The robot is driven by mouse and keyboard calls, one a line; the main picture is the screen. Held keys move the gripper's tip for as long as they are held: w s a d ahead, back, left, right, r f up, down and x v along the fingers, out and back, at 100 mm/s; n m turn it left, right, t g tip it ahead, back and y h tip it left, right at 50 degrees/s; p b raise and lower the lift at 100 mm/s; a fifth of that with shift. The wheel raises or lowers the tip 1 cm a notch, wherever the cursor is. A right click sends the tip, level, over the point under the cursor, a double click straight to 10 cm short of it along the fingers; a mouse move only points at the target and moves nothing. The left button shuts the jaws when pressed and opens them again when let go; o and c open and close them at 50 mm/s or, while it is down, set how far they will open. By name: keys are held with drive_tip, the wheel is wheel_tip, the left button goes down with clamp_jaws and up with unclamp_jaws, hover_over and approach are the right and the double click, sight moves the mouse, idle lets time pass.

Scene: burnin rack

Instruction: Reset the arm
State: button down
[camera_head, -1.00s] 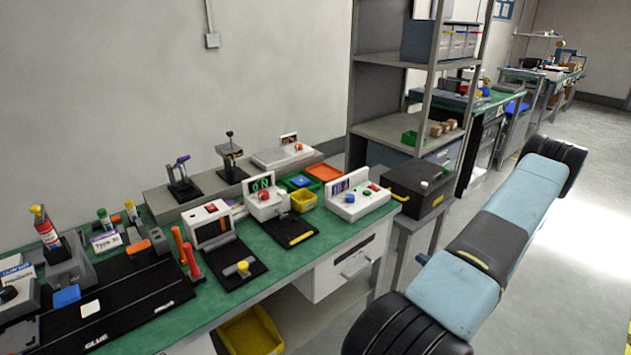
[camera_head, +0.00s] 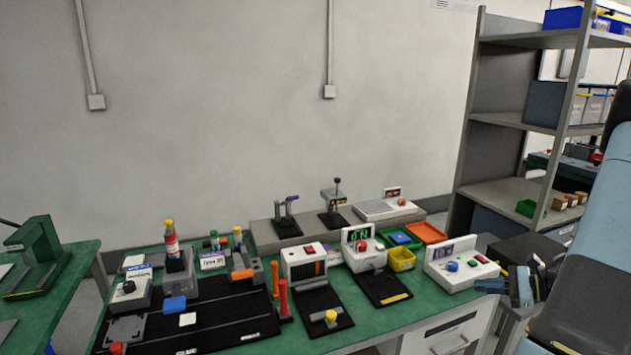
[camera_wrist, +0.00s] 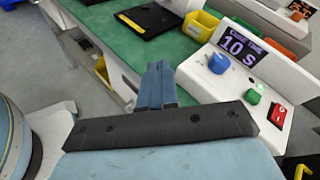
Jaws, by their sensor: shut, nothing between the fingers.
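My gripper (camera_head: 490,286) is at the right of the head view, beside the front right corner of the green bench. Its blue fingers are together and empty, and they also show in the wrist view (camera_wrist: 157,84). They point toward the bench's edge, close to the white timer console (camera_head: 462,264). In the wrist view this console (camera_wrist: 243,72) lies just beyond and right of the fingers, with its "10 S" display, blue knob, green button and red switch. My blue arm fills the right edge of the head view.
The green bench (camera_head: 220,340) holds several devices, small bins and a black mat. A dark box (camera_head: 522,250) stands behind my gripper. A grey shelf rack (camera_head: 507,195) rises at the right. Another green bench (camera_head: 62,282) is at the left. A drawer unit (camera_head: 445,340) sits under the bench.

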drive_tip(key=s+a+r+n+g+h, duration=0.35)
drive_tip(key=a+r+n, duration=0.25)
drive_tip(key=a+r, duration=0.25)
drive_tip(key=s+a+r+n+g+h, duration=0.2)
drive_tip(key=a+r+n+g, duration=0.25)
drive_tip(key=a+r, duration=0.45)
drive_tip(key=s+a+r+n+t+h, duration=0.2)
drive_tip(key=s+a+r+n+h, duration=0.1)
drive_tip(key=s+a+r+n, duration=0.1)
drive_tip(key=s+a+r+n+t+h, duration=0.3)
drive_tip(key=s+r+n, duration=0.3)
drive_tip(key=s, duration=0.3)
drive_tip(key=shift+s+a+r+t, duration=0.3)
drive_tip(key=shift+a+r, duration=0.05)
drive_tip(key=shift+a, duration=0.55)
drive_tip(key=shift+h, duration=0.25)
